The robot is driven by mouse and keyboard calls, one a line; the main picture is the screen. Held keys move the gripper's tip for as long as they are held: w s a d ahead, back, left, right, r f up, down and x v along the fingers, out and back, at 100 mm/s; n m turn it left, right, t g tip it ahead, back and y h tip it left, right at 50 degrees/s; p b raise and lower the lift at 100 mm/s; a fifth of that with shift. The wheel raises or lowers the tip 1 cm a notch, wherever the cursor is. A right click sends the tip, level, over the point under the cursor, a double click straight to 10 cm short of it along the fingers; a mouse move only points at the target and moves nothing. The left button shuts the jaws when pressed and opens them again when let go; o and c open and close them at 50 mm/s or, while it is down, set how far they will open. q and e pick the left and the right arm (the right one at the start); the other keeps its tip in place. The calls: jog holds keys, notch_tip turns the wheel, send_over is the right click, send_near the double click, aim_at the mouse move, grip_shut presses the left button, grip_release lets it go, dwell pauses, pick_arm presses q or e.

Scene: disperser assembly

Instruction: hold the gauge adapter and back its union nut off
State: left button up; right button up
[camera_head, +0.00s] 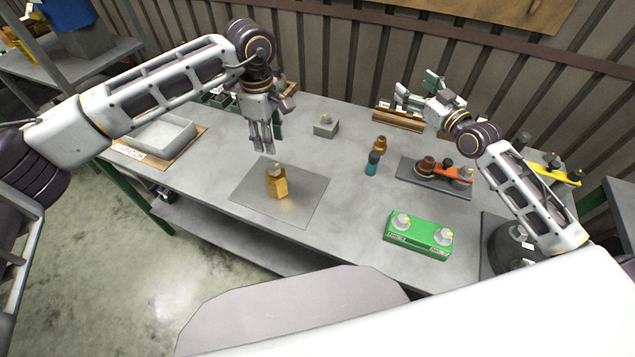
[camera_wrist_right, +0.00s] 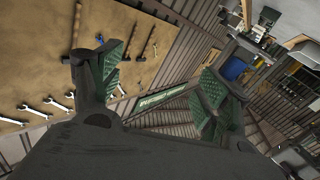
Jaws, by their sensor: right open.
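A brass-coloured piece with a block-like body and a narrower top (camera_head: 277,183), which looks like the gauge adapter, stands upright on a grey mat (camera_head: 305,205). I cannot make out its union nut separately. My left gripper (camera_head: 262,148) points down above the table, just behind and left of the brass piece, apart from it. Its fingers look close together, but their gap is unclear. My right gripper (camera_head: 416,92) is raised at the back right, far from the brass piece. In the right wrist view its fingers (camera_wrist_right: 150,88) are spread, with nothing between them.
A green block with two knobs (camera_head: 418,236) lies at the front right. A small brass part (camera_head: 380,143) and a teal-bodied piece (camera_head: 373,166) stand mid-table. A dark plate with fittings (camera_head: 435,180) lies right of them.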

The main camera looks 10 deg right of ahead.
jog(key=s+a+f+n+g+y, duration=0.35)
jog(key=a+f, duration=0.75)
jog(key=a, duration=0.4)
jog(key=n+g+y, duration=0.3)
jog(key=g+y, duration=0.1)
jog(key=g, duration=0.2)
send_near(277, 182)
jog(key=shift+w+d+f+h, duration=0.15)
jog(key=shift+w+d+f, duration=0.05)
jog(key=shift+d+f, duration=0.4)
jog(key=shift+w+d+f+h, duration=0.1)
jog(key=shift+w+d+f, duration=0.1)
jog(key=shift+d+f, duration=0.35)
jog(key=shift+w, duration=0.15)
jog(key=shift+x, duration=6.75)
